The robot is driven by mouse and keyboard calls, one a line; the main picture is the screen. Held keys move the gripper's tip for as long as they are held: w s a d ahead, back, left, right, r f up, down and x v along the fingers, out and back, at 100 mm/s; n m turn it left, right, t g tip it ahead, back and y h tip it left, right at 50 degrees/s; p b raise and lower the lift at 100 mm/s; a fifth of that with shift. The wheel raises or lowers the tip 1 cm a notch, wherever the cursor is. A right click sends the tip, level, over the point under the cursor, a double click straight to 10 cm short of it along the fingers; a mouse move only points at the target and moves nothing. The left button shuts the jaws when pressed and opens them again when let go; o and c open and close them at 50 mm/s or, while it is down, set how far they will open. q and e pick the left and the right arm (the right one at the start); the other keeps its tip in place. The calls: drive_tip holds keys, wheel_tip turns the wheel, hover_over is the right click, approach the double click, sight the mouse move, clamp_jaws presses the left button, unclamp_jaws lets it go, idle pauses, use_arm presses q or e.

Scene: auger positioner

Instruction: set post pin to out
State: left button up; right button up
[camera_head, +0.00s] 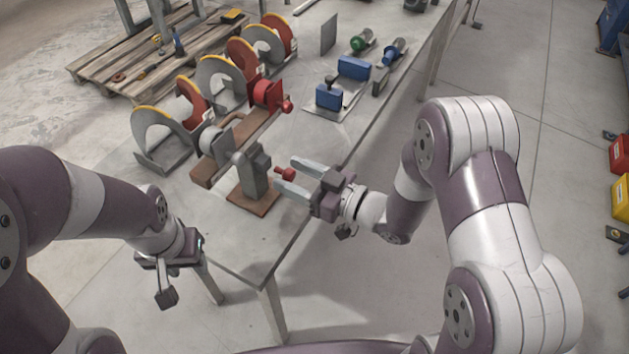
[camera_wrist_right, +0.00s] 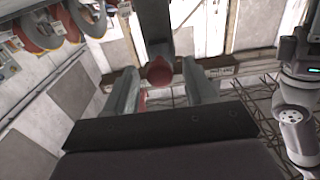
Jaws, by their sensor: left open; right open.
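The post pin shows as a small red knob (camera_head: 285,174) on the side of a grey post (camera_head: 253,172), which stands on a brown base plate near the table's front corner. My right gripper (camera_head: 289,175) is open, with its fingers on either side of the knob. In the right wrist view the red knob (camera_wrist_right: 159,76) sits between the two open fingers (camera_wrist_right: 160,84), with the dark post (camera_wrist_right: 155,25) behind it. I cannot tell whether the fingers touch it. My left gripper (camera_head: 172,277) is open and empty, low beside the table's left front edge.
The grey table (camera_head: 245,235) carries a red clamp-like unit (camera_head: 267,95), several curved guards with yellow edges (camera_head: 160,140) and blue blocks (camera_head: 330,97). A wooden pallet (camera_head: 140,60) lies on the floor at the back left. The table's front corner is clear.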

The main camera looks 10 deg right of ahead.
drive_tip(key=v, duration=1.1)
drive_tip(key=shift+s+d, duration=0.25)
drive_tip(key=shift+d, duration=0.05)
